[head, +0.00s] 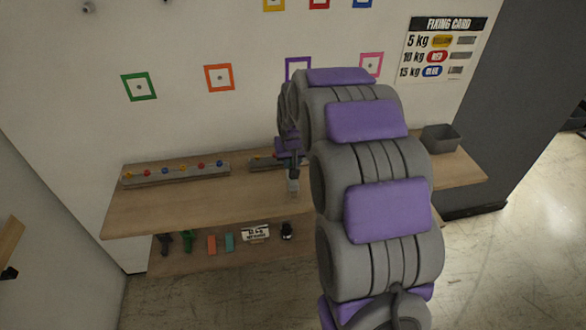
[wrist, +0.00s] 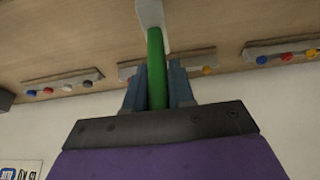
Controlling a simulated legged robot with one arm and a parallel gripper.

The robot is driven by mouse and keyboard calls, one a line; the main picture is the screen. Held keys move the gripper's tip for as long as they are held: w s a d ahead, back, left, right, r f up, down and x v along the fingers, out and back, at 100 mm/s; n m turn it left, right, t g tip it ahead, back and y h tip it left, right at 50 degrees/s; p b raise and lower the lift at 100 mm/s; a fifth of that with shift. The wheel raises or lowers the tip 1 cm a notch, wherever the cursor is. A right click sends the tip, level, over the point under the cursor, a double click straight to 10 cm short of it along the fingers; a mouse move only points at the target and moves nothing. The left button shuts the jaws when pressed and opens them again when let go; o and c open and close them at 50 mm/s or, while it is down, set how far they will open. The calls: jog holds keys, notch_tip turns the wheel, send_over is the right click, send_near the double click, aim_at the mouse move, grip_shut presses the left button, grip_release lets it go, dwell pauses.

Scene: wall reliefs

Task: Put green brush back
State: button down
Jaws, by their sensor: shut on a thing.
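My gripper (wrist: 155,82) is shut on the green handle of the brush (wrist: 156,68) in the wrist view. The handle stands between the two blue-grey fingers. The brush's pale grey-white end (wrist: 151,22) points away from the gripper, and its far tip is cut off by the picture's edge. In the head view my gripper (head: 289,150) is over the upper wooden shelf (head: 210,205), partly hidden by my arm. A pale part of what it holds (head: 293,184) hangs below it. Whether it touches the shelf is unclear.
On the wall are green (head: 126,88), orange (head: 207,78), purple (head: 288,72) and pink (head: 362,65) square frames. A peg rail (head: 175,176) and a grey bin (head: 441,138) sit on the upper shelf. Several tools, including a green one (head: 188,240), are on the lower shelf.

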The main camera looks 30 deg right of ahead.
jog(key=shift+w, duration=0.2)
jog(key=f, duration=0.2)
jog(key=f+b, duration=0.1)
jog(key=shift+d+f, duration=0.35)
jog(key=shift+d, duration=0.3)
jog(key=c, duration=1.4)
grip_release()
jog(key=o, duration=0.4)
jog(key=shift+a, duration=0.45)
jog(key=shift+o, duration=0.2)
jog(key=shift+r, duration=0.1)
